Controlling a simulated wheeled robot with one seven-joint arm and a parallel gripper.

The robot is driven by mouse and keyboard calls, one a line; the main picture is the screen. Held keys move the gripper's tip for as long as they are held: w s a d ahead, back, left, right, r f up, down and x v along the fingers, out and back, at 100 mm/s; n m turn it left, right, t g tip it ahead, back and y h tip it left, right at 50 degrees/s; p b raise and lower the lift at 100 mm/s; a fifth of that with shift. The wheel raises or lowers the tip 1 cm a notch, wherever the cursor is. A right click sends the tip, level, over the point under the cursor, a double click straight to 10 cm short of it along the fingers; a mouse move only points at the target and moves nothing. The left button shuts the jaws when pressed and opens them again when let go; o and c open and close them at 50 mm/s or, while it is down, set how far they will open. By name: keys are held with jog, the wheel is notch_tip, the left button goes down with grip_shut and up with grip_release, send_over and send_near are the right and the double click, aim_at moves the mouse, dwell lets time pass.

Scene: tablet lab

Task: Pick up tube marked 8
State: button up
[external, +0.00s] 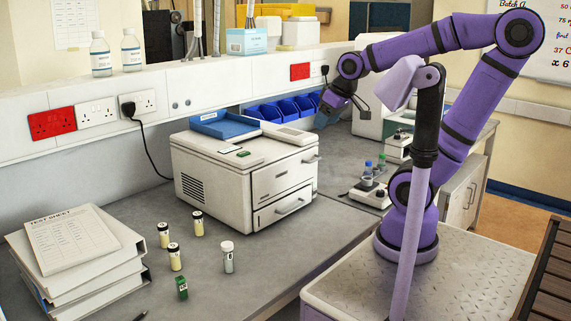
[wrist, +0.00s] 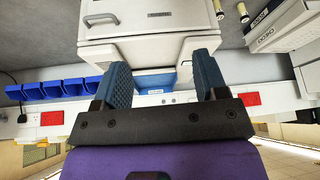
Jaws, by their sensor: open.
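Several small tubes stand on the grey bench in the external view: pale yellow ones with dark caps at the back left (external: 163,239), at the back right (external: 198,228) and in front (external: 175,262), and a clear one with a white cap (external: 228,262). Their numbers are too small to read, so I cannot tell which is marked 8. Two tubes also show at the top edge of the wrist view (wrist: 243,13). My gripper (external: 343,117) is open and empty above the blue bins, behind and right of the white machine, far from the tubes. Its spread fingers (wrist: 163,80) show in the wrist view.
The white machine (external: 218,185) with drawers and a blue tray (external: 225,126) stands between my gripper and the tubes. A small green object (external: 182,288) lies near them. Binders (external: 100,275) are stacked left. Blue bins (external: 270,112) line the wall. Bench right of the tubes is clear.

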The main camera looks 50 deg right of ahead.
jog(key=w+a+f+n, duration=0.2)
jog(key=w+a+f, duration=0.25)
jog(key=a, duration=0.25)
jog(key=n+g+y, duration=0.2)
jog(key=n, duration=0.3)
send_over(229, 244)
jog(key=s+d, duration=0.2)
notch_tip(229, 244, down, 19)
jog(key=shift+x, duration=4.95)
jog(key=shift+a, duration=0.1)
jog(key=c, duration=1)
